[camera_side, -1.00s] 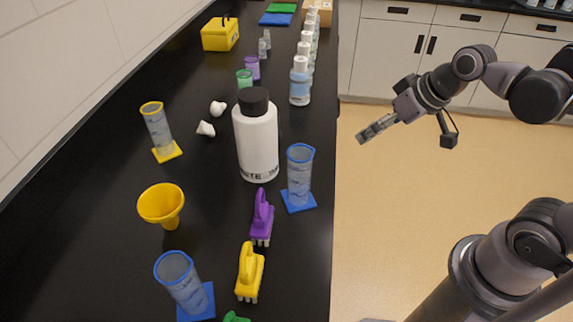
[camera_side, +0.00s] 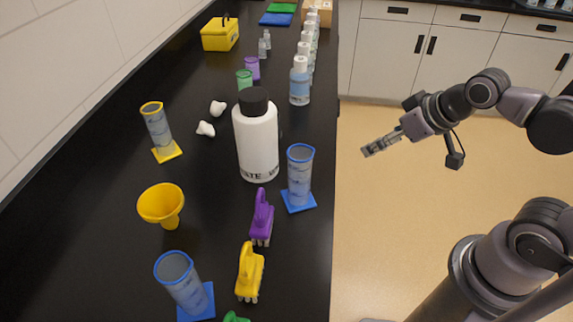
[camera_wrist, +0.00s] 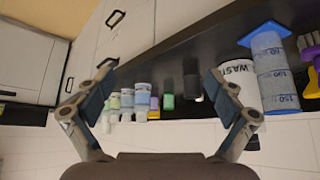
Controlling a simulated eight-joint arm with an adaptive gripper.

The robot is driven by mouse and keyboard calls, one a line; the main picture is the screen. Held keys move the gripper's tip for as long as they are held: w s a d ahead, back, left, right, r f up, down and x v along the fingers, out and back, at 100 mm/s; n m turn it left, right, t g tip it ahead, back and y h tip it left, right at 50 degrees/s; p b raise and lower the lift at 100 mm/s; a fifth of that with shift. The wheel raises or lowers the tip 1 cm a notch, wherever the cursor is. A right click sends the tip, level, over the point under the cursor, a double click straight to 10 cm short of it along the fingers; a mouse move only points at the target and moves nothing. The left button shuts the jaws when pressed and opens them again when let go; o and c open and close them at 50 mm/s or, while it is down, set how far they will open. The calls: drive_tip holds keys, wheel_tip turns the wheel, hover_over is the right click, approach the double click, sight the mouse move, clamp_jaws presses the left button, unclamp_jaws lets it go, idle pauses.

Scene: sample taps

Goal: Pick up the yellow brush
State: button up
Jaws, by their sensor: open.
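The yellow brush (camera_side: 249,272) stands on the black bench near its front right edge in the side view, bristles toward the camera. The purple brush (camera_side: 262,218) is just behind it. My gripper (camera_side: 370,151) is in the air off the bench's right side, above the floor, well apart from the yellow brush. In the wrist view my gripper (camera_wrist: 160,95) is open, with nothing between its fingers. At the right edge of that view parts of a purple and a yellow object show; they are cut off.
A blue-based cylinder (camera_side: 300,178) and white waste bottle (camera_side: 257,140) stand behind the brushes. Another blue cylinder (camera_side: 184,284) and a yellow funnel (camera_side: 161,204) are to the left. A green object (camera_side: 236,318) is cut off in front. Several wash bottles (camera_side: 300,82) line the back right edge.

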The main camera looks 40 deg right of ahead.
drive_tip(key=c, duration=0.6)
drive_tip(key=shift+o, duration=0.2)
